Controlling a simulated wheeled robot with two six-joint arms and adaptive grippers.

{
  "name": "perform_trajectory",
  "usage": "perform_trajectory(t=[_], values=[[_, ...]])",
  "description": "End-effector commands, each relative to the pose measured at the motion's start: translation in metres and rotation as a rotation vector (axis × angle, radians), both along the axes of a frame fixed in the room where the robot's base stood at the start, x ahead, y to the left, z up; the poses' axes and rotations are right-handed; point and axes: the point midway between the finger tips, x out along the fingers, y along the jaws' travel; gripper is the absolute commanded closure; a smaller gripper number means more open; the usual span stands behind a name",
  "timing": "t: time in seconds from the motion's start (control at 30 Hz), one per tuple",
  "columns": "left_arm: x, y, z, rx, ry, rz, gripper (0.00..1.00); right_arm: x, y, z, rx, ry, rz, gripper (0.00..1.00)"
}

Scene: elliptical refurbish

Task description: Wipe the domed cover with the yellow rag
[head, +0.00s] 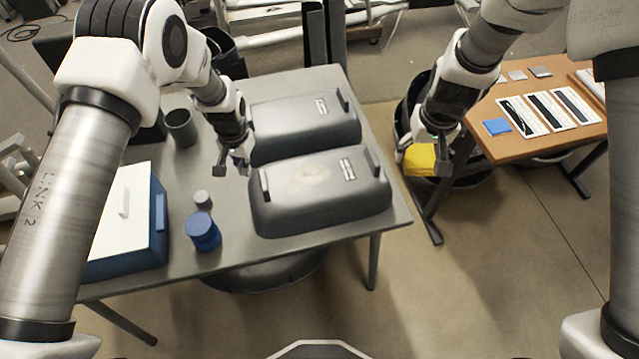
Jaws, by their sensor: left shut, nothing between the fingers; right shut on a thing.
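Two dark grey domed covers lie on the grey table. The near domed cover (318,207) has a brownish smudge on its top, a white label and a handle at each end. The far domed cover (290,127) sits behind it and looks cleaner. My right gripper (427,165) is shut on the yellow rag (419,160) and holds it in the air, right of the near cover and apart from it. My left gripper (234,168) is shut and empty, above the table just left of the two covers. Its fingertips are small in the picture.
A blue box with a white lid (125,215), a blue jar (203,232), a small grey cap (202,200) and a dark cup (182,128) stand left on the grey table (230,255). A wooden table (480,125) at right bears a blue cloth (497,126) and cards. Floor lies between the tables.

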Motion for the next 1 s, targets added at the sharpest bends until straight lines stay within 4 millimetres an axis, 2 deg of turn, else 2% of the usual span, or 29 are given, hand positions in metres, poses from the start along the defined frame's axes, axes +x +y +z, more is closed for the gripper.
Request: perform_trajectory(t=[1.0], values=[[0.0, 0.0, -0.019, 0.0, 0.0, 0.0, 1.0, 0.0, 0.0, -0.013, 0.0, 0.0, 0.0, 0.61]])
